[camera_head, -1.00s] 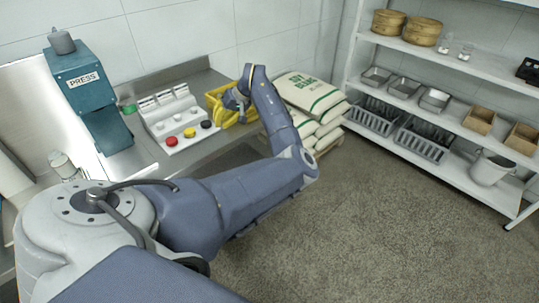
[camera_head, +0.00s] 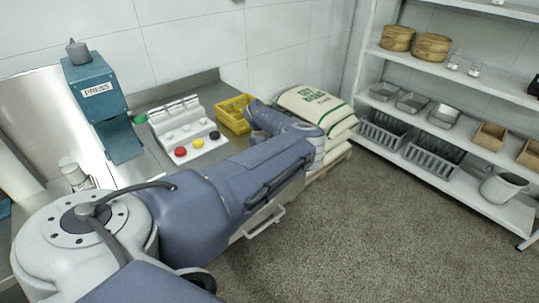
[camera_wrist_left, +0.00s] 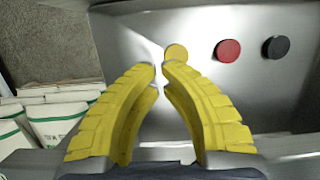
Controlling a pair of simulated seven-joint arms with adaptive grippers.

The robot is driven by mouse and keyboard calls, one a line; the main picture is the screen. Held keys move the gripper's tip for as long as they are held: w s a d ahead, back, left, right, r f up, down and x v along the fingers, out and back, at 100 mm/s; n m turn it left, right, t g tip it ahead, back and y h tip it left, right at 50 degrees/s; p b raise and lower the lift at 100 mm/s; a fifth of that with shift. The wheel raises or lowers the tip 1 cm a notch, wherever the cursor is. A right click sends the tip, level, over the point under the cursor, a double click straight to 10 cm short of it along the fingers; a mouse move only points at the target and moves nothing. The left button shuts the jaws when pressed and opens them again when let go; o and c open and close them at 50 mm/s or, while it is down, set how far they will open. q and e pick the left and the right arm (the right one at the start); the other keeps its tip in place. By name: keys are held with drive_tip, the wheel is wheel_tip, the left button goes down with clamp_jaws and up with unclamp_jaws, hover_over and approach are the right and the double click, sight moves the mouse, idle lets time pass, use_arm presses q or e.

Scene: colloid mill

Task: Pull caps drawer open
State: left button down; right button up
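The caps drawer shows in the left wrist view as a steel compartment (camera_wrist_left: 215,95), apparently drawn out. A yellow cap (camera_wrist_left: 177,53), a red cap (camera_wrist_left: 228,50) and a black cap (camera_wrist_left: 275,47) lie in it. In the head view a bar handle (camera_head: 265,222) sticks out low below my left forearm, which hides most of the drawer. My left gripper (camera_wrist_left: 161,68) has yellow fingers over the compartment, with a narrow empty gap between the tips. It grips nothing visible. In the head view its fingers are hidden behind my arm. My right gripper is not in view.
A white panel (camera_head: 170,124) with red, yellow and black knobs stands on the counter, beside a yellow basket (camera_head: 233,113) and a teal press (camera_head: 97,88). Stacked sacks (camera_head: 318,105) lie right of the counter. The floor before the white shelving is clear.

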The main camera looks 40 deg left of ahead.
use_arm(q)
drive_tip(key=x, duration=0.8)
drive_tip(key=shift+d+f, duration=0.1)
drive_tip(key=shift+d, duration=0.95)
drive_tip(key=shift+s+d, duration=0.2)
drive_tip(key=shift+d, duration=0.75)
drive_tip(key=shift+s+d, duration=0.2)
drive_tip(key=shift+d, duration=1.45)
drive_tip(key=shift+a, duration=0.15)
